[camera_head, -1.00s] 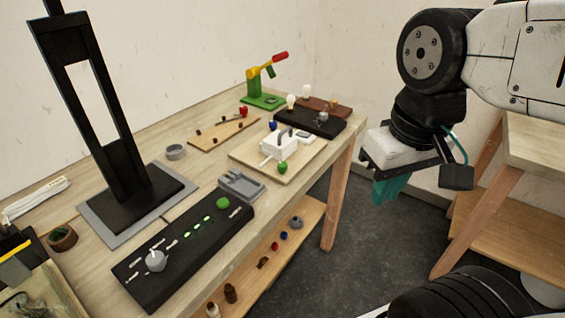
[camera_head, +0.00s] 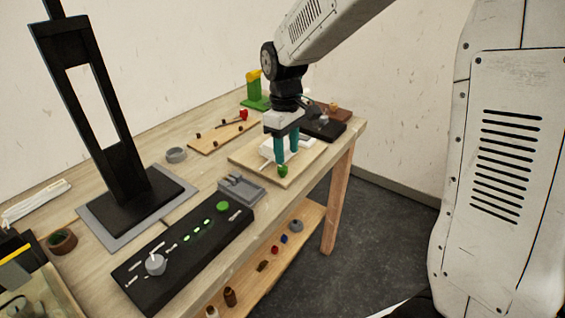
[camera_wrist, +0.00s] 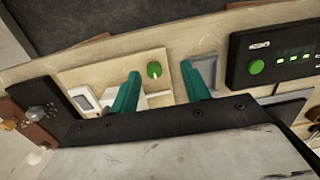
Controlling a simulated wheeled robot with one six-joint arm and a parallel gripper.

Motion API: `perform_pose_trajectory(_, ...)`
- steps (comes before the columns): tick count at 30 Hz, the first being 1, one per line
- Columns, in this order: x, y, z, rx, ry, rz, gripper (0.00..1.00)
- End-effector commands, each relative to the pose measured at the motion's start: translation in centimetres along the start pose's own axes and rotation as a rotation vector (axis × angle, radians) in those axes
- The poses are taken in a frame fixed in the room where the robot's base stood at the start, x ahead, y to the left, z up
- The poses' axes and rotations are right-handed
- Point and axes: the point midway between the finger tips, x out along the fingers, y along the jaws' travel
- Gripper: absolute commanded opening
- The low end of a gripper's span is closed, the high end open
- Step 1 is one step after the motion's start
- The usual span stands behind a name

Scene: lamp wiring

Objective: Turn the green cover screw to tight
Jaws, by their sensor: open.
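The green cover screw (camera_head: 283,171) sits at the front edge of the pale wooden board (camera_head: 246,153). In the wrist view the screw (camera_wrist: 154,70) shows as a round green knob with a light line on top, between the two fingers but beyond their tips. My gripper (camera_head: 287,158) points down over the board, with its teal fingers just above and behind the screw. It is open and empty, and its fingers (camera_wrist: 161,78) stand wide apart in the wrist view. A white box (camera_head: 268,148) on the board is mostly hidden behind the fingers.
A black panel (camera_head: 180,268) with a green button (camera_head: 222,206) and a grey dial lies in front. A grey tray (camera_head: 240,190) stands between panel and board. A dark block (camera_head: 325,130) with parts and a green-yellow tool (camera_head: 254,90) are behind. A tall black stand is at left.

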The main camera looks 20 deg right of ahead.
Motion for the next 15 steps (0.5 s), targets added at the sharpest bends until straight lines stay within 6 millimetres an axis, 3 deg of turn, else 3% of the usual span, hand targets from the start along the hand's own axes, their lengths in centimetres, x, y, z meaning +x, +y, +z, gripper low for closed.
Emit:
perform_pose_trajectory(1,-0.4,0.9,-1.6,-0.056,0.03,0.018,0.47)
perform_pose_trajectory(3,-1.4,1.4,-2.4,-0.117,0.064,0.041,0.47)
perform_pose_trajectory(7,-0.9,1.4,-2.5,-0.168,0.069,0.046,0.47)
perform_pose_trajectory(15,2.9,1.6,-2.6,-0.169,0.065,0.044,0.47)
